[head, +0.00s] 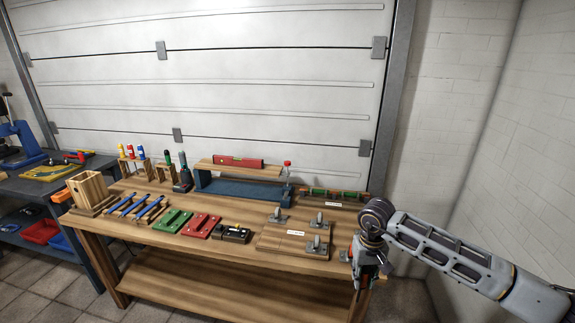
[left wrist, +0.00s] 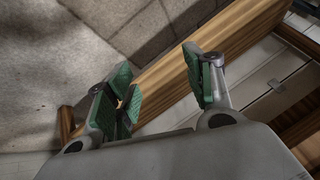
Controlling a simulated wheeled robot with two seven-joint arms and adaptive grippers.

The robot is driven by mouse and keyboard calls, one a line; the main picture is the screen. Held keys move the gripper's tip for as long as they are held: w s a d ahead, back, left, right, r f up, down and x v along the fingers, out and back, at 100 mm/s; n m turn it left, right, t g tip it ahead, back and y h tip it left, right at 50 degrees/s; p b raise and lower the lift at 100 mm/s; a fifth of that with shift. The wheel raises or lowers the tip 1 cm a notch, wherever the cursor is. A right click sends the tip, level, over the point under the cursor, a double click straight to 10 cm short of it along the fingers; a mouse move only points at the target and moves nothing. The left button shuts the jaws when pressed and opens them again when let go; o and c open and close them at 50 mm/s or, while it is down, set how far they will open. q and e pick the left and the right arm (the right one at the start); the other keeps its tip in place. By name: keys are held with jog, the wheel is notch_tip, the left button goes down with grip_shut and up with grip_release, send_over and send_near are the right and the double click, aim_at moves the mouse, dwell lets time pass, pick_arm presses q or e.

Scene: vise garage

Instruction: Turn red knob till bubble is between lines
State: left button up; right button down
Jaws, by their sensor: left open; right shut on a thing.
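The red knob (head: 287,163) stands at the right end of the blue base (head: 238,193) near the back of the workbench. A red spirit level (head: 238,161) lies on the wooden board above that base. Its bubble and lines are too small to read. My right gripper (head: 364,280) points down at the bench's front right corner, well apart from the knob. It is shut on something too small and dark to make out. My left gripper (left wrist: 160,82) has green pads and is open and empty in the left wrist view, beside the bench edge. It is outside the head view.
The workbench (head: 205,258) holds a wooden clamp board (head: 292,240), a green block (head: 172,221), a red block (head: 201,226), a black block (head: 232,234) and blue-handled tools (head: 137,207). A wooden rack with green parts (head: 330,195) stands right of the knob. Another table (head: 40,187) is at left.

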pick_arm(q)
jog(key=w+d+r+m+t+h, duration=0.1)
jog(key=w+d+r+m+t, duration=0.3)
jog(key=w+r, duration=0.8)
jog(key=w+d+r+m+t+h, duration=0.15)
jog(key=w+d+r+m, duration=0.35)
jog(key=w+r, duration=0.7)
jog(key=s+d+r+m+t+h, duration=0.1)
jog(key=s+d+r+m+h, duration=0.2)
jog(key=d+r+m, duration=0.8)
jog(key=s+d+r+m+t+h, duration=0.2)
jog(key=s+d+r+m, duration=0.4)
jog(key=d+r+m, duration=0.6)
notch_tip(320, 180, up, 5)
jog(key=m+h, duration=0.1)
jog(key=m, duration=0.1)
jog(key=shift+s+d+m+h+p, duration=0.15)
jog(key=shift+s+m+h+p, duration=0.15)
jog(key=shift+s+h, duration=0.05)
jog(key=shift+f+m, duration=0.1)
jog(key=shift+m, duration=0.5)
